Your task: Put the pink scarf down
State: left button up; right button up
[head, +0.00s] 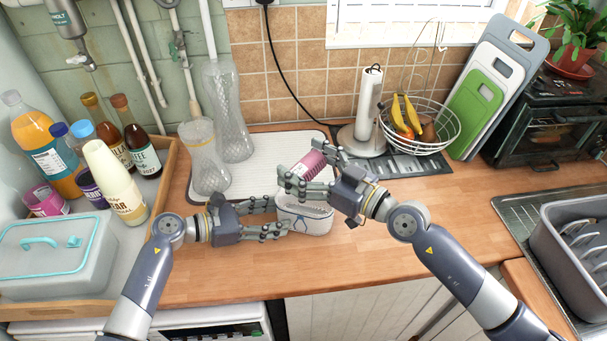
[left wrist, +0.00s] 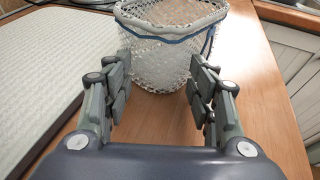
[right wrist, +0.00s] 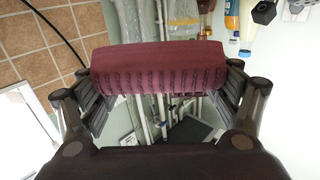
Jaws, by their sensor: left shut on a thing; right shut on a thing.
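The pink scarf (head: 307,165) is rolled up and held in the air, tilted, between the fingers of my right gripper (head: 301,168). It looks dark maroon with a fringed edge in the right wrist view (right wrist: 160,66), crosswise between the fingers. A small white mesh basket (head: 308,219) with a blue-grey band stands on the wooden counter below the scarf. My left gripper (head: 276,215) is shut on the basket's left side; the basket also shows between and beyond its fingers in the left wrist view (left wrist: 165,65). The basket looks empty there.
A white ribbed mat (head: 270,150) lies behind the basket, with two clear vases (head: 205,155) on its left. A paper towel holder (head: 368,105) and a wire fruit bowl (head: 420,130) stand behind right. A bottle tray (head: 160,205) is left. The counter's front right is clear.

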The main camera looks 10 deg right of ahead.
aim_at(303, 161)
notch_tip(303, 161, up, 3)
jog(key=shift+r, duration=0.55)
pick_arm(q)
jog(key=shift+c, duration=0.3)
pick_arm(e)
notch_tip(303, 161, down, 10)
jog(key=shift+d+t, duration=0.15)
jog(key=shift+t, duration=0.15)
jog(key=shift+f, duration=0.15)
jog(key=o, duration=1.1)
jog(key=v, duration=1.2)
jog(key=shift+r, duration=0.35)
